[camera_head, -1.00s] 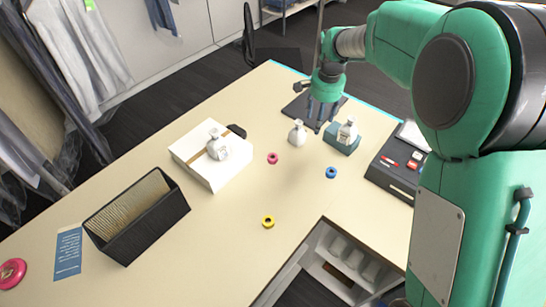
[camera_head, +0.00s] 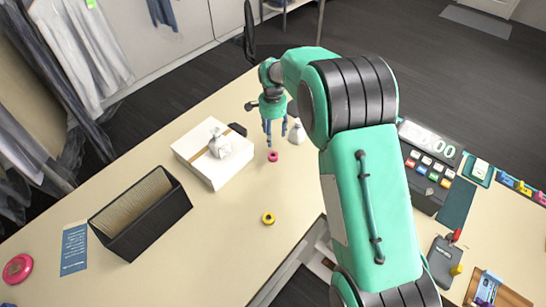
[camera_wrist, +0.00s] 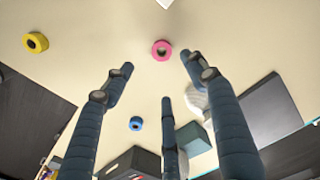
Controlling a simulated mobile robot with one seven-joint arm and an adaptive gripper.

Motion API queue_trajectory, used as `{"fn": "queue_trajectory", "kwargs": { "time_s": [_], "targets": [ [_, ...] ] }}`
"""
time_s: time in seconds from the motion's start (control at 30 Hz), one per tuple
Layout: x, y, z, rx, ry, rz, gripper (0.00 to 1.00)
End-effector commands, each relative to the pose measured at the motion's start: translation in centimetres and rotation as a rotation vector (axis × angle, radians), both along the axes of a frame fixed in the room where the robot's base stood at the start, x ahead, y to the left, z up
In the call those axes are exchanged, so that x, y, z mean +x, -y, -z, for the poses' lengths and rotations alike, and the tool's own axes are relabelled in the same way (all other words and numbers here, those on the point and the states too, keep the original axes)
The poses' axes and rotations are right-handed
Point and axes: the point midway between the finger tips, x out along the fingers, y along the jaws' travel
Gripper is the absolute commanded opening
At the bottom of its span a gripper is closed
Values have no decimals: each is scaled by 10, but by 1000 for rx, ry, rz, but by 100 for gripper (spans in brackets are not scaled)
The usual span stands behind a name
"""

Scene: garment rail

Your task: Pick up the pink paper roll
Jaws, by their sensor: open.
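The pink paper roll (camera_head: 273,156) lies on the cream table, right of the white box. It also shows in the wrist view (camera_wrist: 161,50), at the upper middle beyond the fingertips. My gripper (camera_head: 274,138) is above the table, pointing down, its fingers just behind the roll in the head view. In the wrist view its fingers (camera_wrist: 157,85) are spread, with nothing between them. The gripper is open and apart from the roll.
A yellow roll (camera_head: 268,218) and, in the wrist view, a blue roll (camera_wrist: 136,123) lie nearby. A white box (camera_head: 207,171) bears a small white bag (camera_head: 219,143). Another white bag (camera_head: 297,134) stands right of my fingers. A black bin (camera_head: 138,214) is at left.

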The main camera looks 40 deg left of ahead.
Motion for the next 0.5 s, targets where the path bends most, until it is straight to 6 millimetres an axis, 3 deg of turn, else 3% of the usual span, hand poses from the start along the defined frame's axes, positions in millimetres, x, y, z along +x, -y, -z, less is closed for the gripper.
{"fn": "queue_trajectory", "kwargs": {
  "time_s": [0.27,0.5],
  "targets": [
    [0,1,5,-2,-1,0,57],
    [-1,1,32,-3,-2,0,57]
  ]
}}
